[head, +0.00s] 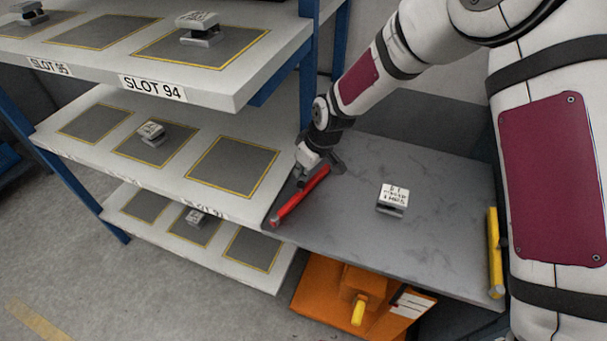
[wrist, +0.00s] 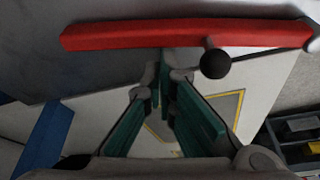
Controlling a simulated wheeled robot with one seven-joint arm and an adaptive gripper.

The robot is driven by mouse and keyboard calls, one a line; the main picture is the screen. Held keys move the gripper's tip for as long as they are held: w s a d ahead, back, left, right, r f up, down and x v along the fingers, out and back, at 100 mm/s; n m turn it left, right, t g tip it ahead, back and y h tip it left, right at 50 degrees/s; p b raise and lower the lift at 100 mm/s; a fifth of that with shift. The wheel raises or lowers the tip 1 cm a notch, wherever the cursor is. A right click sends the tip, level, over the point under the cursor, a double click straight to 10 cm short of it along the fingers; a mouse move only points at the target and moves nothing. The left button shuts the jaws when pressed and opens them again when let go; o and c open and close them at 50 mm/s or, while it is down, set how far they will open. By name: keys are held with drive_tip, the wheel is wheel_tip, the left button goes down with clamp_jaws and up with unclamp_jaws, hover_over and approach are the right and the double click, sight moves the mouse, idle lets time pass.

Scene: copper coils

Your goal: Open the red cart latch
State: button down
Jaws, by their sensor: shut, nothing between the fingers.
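The red latch (head: 302,194) is a long red bar along the left edge of the grey cart top (head: 440,180), beside the white shelves. In the wrist view the red latch (wrist: 120,36) crosses the top of the picture, with a dark round knob (wrist: 216,64) at its side. My gripper (head: 308,178) is down by the bar's far part. In the wrist view my gripper (wrist: 168,72) has its fingertips together, just below the bar and left of the knob, with nothing between them. I cannot tell whether the fingertips touch the bar.
A small labelled metal block (head: 391,198) rests on the cart top. A yellow bar (head: 494,253) stands at its right edge. White shelves with marked slots (head: 235,168) and more blocks adjoin the left. An orange unit (head: 340,290) sits below. Most of the cart top is clear.

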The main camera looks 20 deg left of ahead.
drive_tip(key=s+d+m+p, duration=0.1)
drive_tip(key=d+m, duration=0.1)
drive_tip(key=s+d+m+t+p, duration=0.1)
drive_tip(key=d, duration=0.1)
drive_tip(key=s+d+m+h+p, duration=0.1)
drive_tip(key=d+m+p, duration=0.1)
drive_tip(key=shift+s+d+r+m+t, duration=0.15)
drive_tip(key=shift+s+r+m+t, duration=0.05)
drive_tip(key=shift+m+t, duration=0.1)
drive_tip(key=s+d+m+p, duration=0.1)
drive_tip(key=s+m+p, duration=0.1)
drive_tip(key=s+d+m+h+p, duration=0.1)
drive_tip(key=s+m+p, duration=0.1)
drive_tip(key=s+d+m+p, duration=0.2)
drive_tip(key=shift+t+h, duration=0.4)
drive_tip(key=shift+s+d+m+h+p, duration=0.15)
drive_tip(key=shift+s+d+m+p, duration=0.05)
drive_tip(key=shift+s+m+p, duration=0.25)
drive_tip(key=shift+s+d+m+h+p, duration=0.2)
drive_tip(key=shift+s+m+p, duration=0.15)
drive_tip(key=shift+s+m, duration=0.15)
drive_tip(key=shift+s+f+p, duration=0.15)
drive_tip(key=shift+s+p, duration=0.25)
drive_tip(key=shift+s, duration=0.25)
drive_tip(key=shift+s, duration=0.1)
drive_tip(key=shift+d, duration=0.1)
